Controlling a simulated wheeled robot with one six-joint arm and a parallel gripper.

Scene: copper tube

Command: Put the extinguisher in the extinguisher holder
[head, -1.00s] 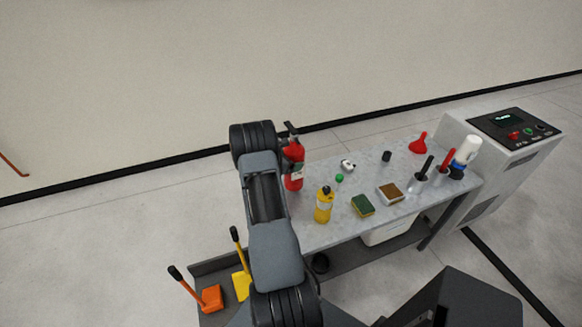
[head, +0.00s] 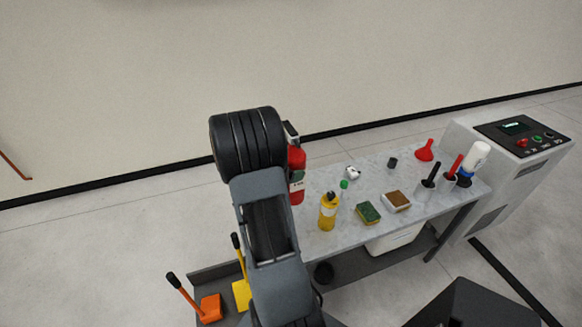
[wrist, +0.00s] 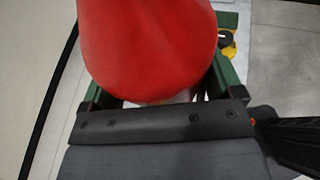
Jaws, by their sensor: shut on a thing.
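The red extinguisher (head: 297,187) with a black top is upright at the left end of the table, partly hidden by my arm. I cannot tell whether its base touches the tabletop. In the wrist view, the red body of the extinguisher (wrist: 150,45) fills the space between the green fingers of my gripper (wrist: 158,85), which is shut on it. The fingertips are mostly hidden by the red body. I cannot make out an extinguisher holder in either view.
The grey table (head: 320,240) carries a yellow bottle (head: 328,212), a sponge (head: 367,213), a brown-topped block (head: 397,201) and a red funnel (head: 425,151). A control cabinet (head: 510,150) stands right. Orange (head: 210,308) and yellow (head: 242,295) tools are lower left. Floor beyond the table is clear.

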